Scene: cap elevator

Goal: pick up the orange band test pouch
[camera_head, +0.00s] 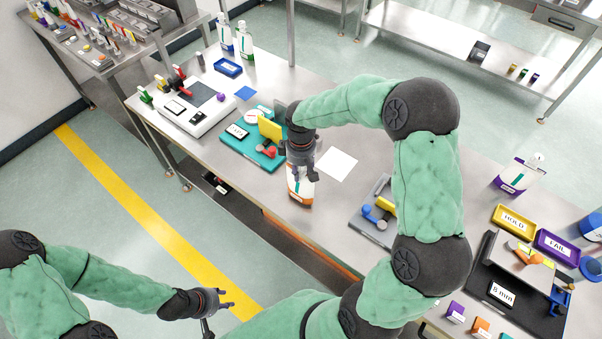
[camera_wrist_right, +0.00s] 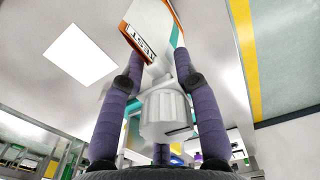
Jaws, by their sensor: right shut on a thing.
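The orange band test pouch (camera_head: 300,189) is white with an orange band at its lower end, and stands out below my right gripper (camera_head: 304,172) near the front edge of the bench. The gripper is shut on its top end. In the right wrist view the pouch (camera_wrist_right: 150,28) shows a printed label and an orange edge, and its white ribbed cap (camera_wrist_right: 165,112) sits between the purple fingers. I cannot tell whether the pouch's bottom touches the bench. My left gripper (camera_head: 228,298) is open and empty, over the floor in front of the bench.
A teal tray (camera_head: 236,146) with a yellow block lies left of my right gripper. A white sheet (camera_head: 337,164) lies to its right. A grey fixture (camera_head: 364,224) with blue and yellow parts, a yellow HOLD tray (camera_head: 511,222) and a purple FAIL tray (camera_head: 556,246) are further right.

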